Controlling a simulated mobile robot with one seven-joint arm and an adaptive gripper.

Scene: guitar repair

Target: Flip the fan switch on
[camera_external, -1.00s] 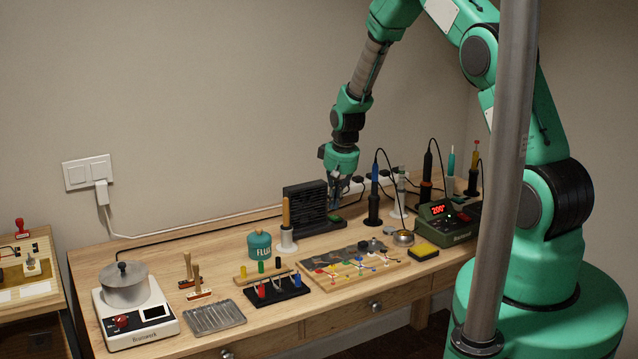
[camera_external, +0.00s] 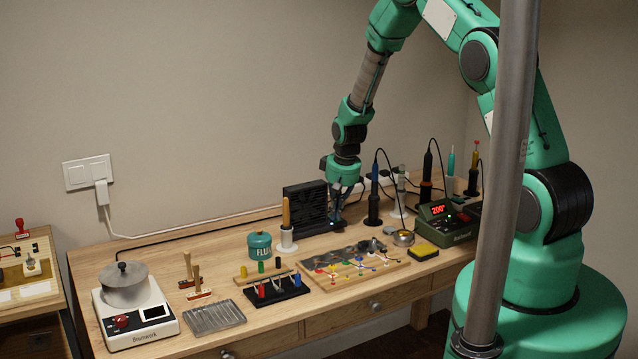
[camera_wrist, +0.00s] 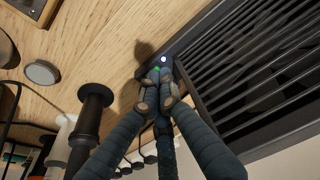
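The fan (camera_external: 305,209) is a black slatted box standing on the workbench, with a small base at its lower right. It fills the right side of the wrist view (camera_wrist: 255,75). The switch (camera_wrist: 155,70) on that base shows a green spot, with a small bright bluish-white light (camera_wrist: 164,59) just beyond it. My gripper (camera_external: 335,215) is down at the base. In the wrist view its fingertips (camera_wrist: 158,94) are drawn together, with nothing seen between them, right at the switch. They partly hide it; I cannot tell whether they touch it or its exact position.
A soldering iron in a stand (camera_external: 374,195) is close right of my gripper. A wooden-handled tool in a white holder (camera_external: 287,230) stands left of the fan. A wiring board (camera_external: 340,278) lies in front, and a green soldering station (camera_external: 447,222) stands to the right.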

